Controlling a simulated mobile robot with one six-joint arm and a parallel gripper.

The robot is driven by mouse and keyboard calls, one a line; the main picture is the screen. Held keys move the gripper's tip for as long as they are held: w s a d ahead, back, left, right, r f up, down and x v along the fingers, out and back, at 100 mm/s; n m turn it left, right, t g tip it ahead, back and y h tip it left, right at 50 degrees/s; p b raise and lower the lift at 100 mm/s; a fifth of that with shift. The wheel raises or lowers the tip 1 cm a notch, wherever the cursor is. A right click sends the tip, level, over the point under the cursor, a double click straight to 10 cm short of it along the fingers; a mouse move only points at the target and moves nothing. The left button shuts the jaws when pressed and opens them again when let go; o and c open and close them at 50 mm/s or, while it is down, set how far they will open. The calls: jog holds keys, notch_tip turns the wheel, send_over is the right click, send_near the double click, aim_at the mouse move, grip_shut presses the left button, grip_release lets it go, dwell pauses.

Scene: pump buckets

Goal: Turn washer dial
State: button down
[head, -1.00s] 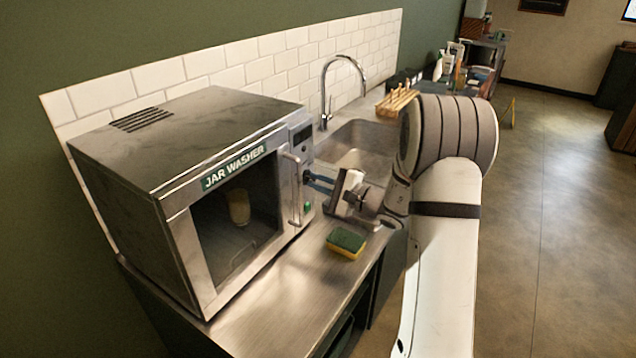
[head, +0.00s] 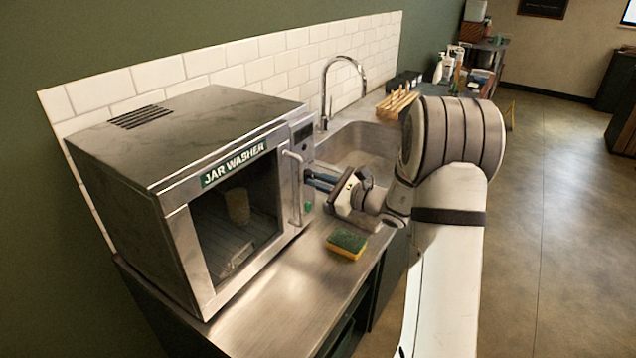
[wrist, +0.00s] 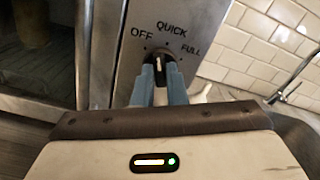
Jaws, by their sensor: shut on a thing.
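The jar washer (head: 130,160) is a steel box with a dark glass door, which is shut, with a jar (head: 238,206) inside. Its dial (wrist: 159,62) is black with a pale pointer line, on the panel right of the door, under the labels OFF, QUICK and FULL. The pointer stands near upright, about toward QUICK. My gripper (wrist: 160,80) has its blue fingers on both sides of the dial, shut on it. In the head view my gripper (head: 310,180) reaches the panel from the right, and the dial is hidden behind the fingers.
The door handle (head: 294,190) is a vertical bar just left of the fingers. A green button (head: 308,207) sits below the dial. A sponge (head: 346,244) lies on the counter under my gripper. The sink (head: 360,147) and faucet (head: 326,95) are behind to the right.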

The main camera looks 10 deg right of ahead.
jog(key=shift+m+p, duration=0.45)
jog(key=shift+m, duration=1.75)
jog(key=shift+f, duration=0.1)
jog(key=c, duration=1.5)
grip_release()
jog(key=shift+o, duration=0.2)
jog(key=b+v, duration=0.2)
jog(key=v, duration=0.6)
jog(key=shift+a, duration=0.15)
